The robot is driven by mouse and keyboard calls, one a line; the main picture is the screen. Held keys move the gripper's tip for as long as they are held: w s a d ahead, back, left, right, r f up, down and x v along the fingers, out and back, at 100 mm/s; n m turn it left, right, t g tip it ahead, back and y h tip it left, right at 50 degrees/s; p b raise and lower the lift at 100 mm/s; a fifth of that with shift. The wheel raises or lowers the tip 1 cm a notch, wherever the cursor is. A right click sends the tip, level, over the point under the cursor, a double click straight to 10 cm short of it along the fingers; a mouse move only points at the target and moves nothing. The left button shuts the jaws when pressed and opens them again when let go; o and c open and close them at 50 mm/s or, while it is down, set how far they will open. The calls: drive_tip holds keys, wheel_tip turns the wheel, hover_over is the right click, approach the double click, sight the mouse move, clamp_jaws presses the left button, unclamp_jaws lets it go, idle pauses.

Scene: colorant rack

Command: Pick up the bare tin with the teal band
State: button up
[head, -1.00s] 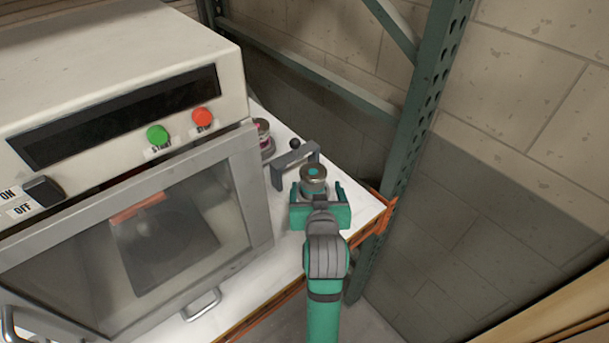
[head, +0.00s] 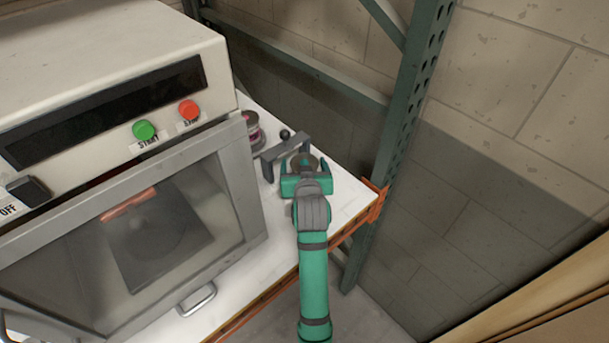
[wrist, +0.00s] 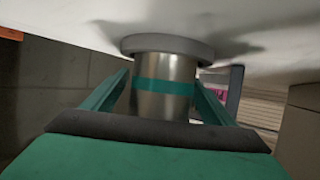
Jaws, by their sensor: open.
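The bare metal tin with the teal band (wrist: 164,85) stands between the fingers of my gripper (wrist: 160,98) in the wrist view. A wider grey disc rim is at the tin's end by the white shelf surface. In the head view my gripper (head: 305,165) is at the tin (head: 307,158), which is mostly hidden behind the green hand. The fingers are open, one on each side of the tin. I cannot tell whether either finger touches it.
A grey bracket with a black knob (head: 284,149) stands just left of my gripper. Another tin with a pink band (head: 253,130) is farther back, beside the oven-like machine (head: 130,190). A green rack post (head: 405,120) rises on the right. The white shelf (head: 345,195) is clear near its right corner.

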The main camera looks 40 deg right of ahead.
drive_tip(key=shift+c, duration=0.3)
drive_tip(key=c, duration=1.2)
drive_tip(key=shift+w+r, duration=0.1)
drive_tip(key=shift+r, duration=0.1)
drive_tip(key=shift+c, duration=0.2)
